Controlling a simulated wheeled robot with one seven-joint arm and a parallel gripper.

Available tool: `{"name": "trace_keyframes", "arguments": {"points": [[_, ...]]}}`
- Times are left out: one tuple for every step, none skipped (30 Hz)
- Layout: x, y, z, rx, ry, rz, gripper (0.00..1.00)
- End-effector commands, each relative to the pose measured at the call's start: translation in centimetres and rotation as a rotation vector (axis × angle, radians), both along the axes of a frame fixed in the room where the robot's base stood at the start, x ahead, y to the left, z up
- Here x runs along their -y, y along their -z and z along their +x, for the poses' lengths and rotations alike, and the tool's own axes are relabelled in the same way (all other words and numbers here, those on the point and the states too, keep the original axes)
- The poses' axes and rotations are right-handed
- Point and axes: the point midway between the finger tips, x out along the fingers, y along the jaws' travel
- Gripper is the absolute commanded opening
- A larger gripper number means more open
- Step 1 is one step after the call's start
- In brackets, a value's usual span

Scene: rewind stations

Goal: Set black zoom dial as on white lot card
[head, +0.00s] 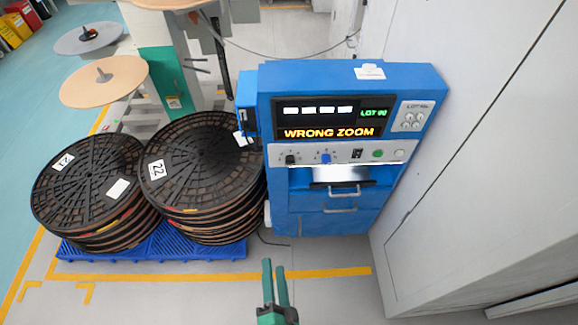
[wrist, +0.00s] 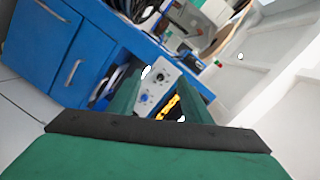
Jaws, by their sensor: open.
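The black zoom dial (head: 291,159) is at the left end of the grey control strip on the blue station. A blue dial (head: 326,157) sits to its right. The dial's setting is too small to read. A small white card (head: 370,72) lies on top of the station; its print is unreadable, and I cannot tell if it is the lot card. My gripper (head: 273,267) is open and empty, in front of and below the station, apart from the dial. In the wrist view, part of the control strip (wrist: 155,86) with its dials shows between the fingers.
The display (head: 329,132) reads "WRONG ZOOM" in amber, beside a green "LOT" readout. A switch (head: 357,154), green button (head: 378,153) and pale button (head: 399,152) share the strip. Stacked black reels (head: 203,170) stand at left on a blue pallet (head: 150,250). A white wall is at right.

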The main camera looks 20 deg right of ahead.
Motion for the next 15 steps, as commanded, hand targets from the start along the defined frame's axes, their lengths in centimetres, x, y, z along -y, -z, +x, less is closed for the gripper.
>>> {"name": "trace_keyframes", "arguments": {"points": [[1.0,0.2,2.2,0.038,0.033,0.101,0.45],[1.4,0.3,3.2,0.059,0.047,0.168,0.45],[2.1,0.4,4.7,0.087,0.067,0.253,0.45],[2.5,0.5,5.8,0.107,0.080,0.320,0.45],[3.0,0.5,6.9,0.129,0.091,0.384,0.45],[3.7,0.5,8.4,0.157,0.105,0.470,0.45],[4.3,0.4,9.5,0.179,0.114,0.535,0.45],[4.8,0.3,10.7,0.201,0.125,0.599,0.45],[5.6,0.1,12.1,0.230,0.134,0.682,0.45],[6.3,0.0,13.1,0.250,0.142,0.741,0.45],[6.9,-0.3,14.2,0.271,0.148,0.800,0.45],[7.7,-0.5,15.4,0.296,0.154,0.872,0.45],[8.3,-0.8,16.3,0.315,0.158,0.922,0.45],[8.8,-1.0,17.1,0.330,0.160,0.969,0.45],[9.5,-1.4,18.0,0.350,0.164,1.026,0.45]]}}
